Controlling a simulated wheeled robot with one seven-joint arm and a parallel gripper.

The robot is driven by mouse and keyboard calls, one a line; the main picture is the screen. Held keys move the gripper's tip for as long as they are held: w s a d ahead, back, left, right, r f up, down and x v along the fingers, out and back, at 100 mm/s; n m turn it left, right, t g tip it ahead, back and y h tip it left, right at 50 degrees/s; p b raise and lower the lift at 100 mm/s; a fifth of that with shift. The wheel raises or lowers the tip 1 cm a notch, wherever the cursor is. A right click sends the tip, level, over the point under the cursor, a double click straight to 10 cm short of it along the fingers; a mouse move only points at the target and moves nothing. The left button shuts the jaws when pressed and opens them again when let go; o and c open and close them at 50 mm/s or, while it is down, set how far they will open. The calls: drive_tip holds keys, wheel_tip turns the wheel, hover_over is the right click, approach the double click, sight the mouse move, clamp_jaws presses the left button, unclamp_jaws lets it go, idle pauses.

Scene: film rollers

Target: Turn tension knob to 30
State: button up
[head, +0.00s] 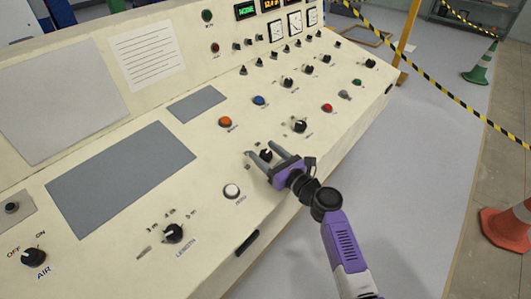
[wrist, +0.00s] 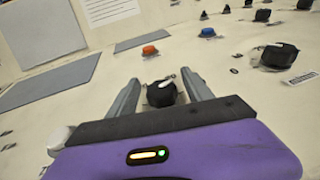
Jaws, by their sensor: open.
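A black knob with a white pointer (wrist: 161,93) stands on the sloping cream panel (head: 110,225). In the head view the knob (head: 266,155) shows between the fingers of my gripper (head: 261,148). In the wrist view my gripper (wrist: 160,77) is open, with one finger on each side of the knob and visible space on both sides. I cannot tell whether the fingertips are level with it. Its label and scale are hidden or unreadable, so I cannot confirm it is the tension knob. Another labelled black knob (head: 299,126) sits beyond it; its label is too small to read.
A white button (head: 232,191) and the LENGTH knob (head: 173,233) lie left of my gripper. Orange (head: 225,122), blue (head: 259,100) and red (head: 327,108) buttons sit farther up the panel. Open floor (head: 420,170) lies right of the console.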

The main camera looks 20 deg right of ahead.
clamp_jaws()
drive_tip(key=shift+n+y, duration=0.3)
drive_tip(key=shift+d+f+n+g+y+b, duration=0.1)
drive_tip(key=shift+n+g+y+b, duration=0.45)
drive_tip(key=shift+y+b, duration=0.2)
drive_tip(key=n+g+y+b, duration=0.2)
drive_tip(key=n+y+b, duration=0.1)
drive_tip(key=n+y, duration=0.1)
drive_tip(key=shift+f+g, duration=0.1)
drive_tip(key=shift+g, duration=0.25)
drive_tip(key=n+g+y+b, duration=0.3)
drive_tip(key=n+g+b, duration=0.1)
drive_tip(key=b, duration=0.1)
drive_tip(key=shift+n+g+b, duration=0.25)
drive_tip(key=shift+g+b, duration=0.05)
drive_tip(key=shift+b, duration=0.05)
drive_tip(key=shift+s+a+n+g+y+b, duration=0.1)
drive_tip(key=shift+n+g+y+b, duration=0.1)
drive_tip(key=shift+n+g+b, duration=0.25)
drive_tip(key=shift+a+n+g+y+b, duration=0.15)
drive_tip(key=shift+n+g+b, duration=0.1)
drive_tip(key=shift+g+b, duration=0.25)
drive_tip(key=shift+r, duration=0.2)
